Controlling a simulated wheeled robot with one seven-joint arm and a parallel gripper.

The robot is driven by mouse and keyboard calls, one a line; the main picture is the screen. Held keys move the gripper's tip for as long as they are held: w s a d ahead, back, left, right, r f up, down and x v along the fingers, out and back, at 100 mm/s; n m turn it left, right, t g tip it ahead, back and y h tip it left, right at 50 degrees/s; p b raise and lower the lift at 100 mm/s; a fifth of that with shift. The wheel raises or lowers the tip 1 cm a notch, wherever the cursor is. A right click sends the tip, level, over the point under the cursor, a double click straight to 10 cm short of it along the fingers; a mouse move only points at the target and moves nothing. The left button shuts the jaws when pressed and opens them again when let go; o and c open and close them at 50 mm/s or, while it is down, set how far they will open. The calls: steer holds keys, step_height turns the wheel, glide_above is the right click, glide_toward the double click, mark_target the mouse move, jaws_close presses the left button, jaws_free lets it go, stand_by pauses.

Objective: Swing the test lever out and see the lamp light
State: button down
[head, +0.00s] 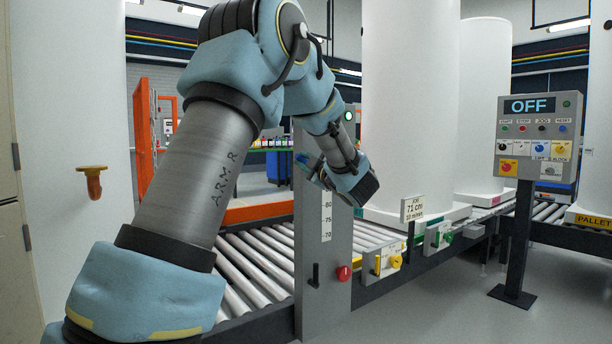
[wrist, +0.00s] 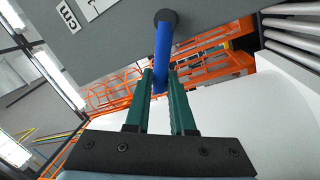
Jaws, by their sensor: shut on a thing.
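The test lever is a blue rod (wrist: 162,48) on a black round hub, fixed to a grey plate (wrist: 110,38) in the wrist view. My gripper (wrist: 161,76) has its two green fingers on either side of the rod, shut on its free end. In the head view my gripper is beside the upper part of the grey post (head: 323,245), largely hidden by my own arm.
The post carries a height scale (head: 327,217) and a red knob (head: 344,273). A roller conveyor (head: 258,262) runs behind it, with a big white tank (head: 408,110) above. A control panel (head: 538,138) reading OFF stands at right. The grey floor in front is clear.

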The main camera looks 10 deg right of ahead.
steer(key=shift+f+n+b, duration=0.5)
steer(key=shift+n+b, duration=0.2)
steer(key=shift+b, duration=0.1)
steer(key=shift+a+r+y, duration=0.1)
steer(key=shift+y, duration=0.2)
steer(key=c, duration=0.8)
jaws_free()
steer(key=shift+o, duration=0.2)
steer(key=shift+s, duration=0.1)
steer(key=v, duration=1)
steer(key=shift+s, duration=0.35)
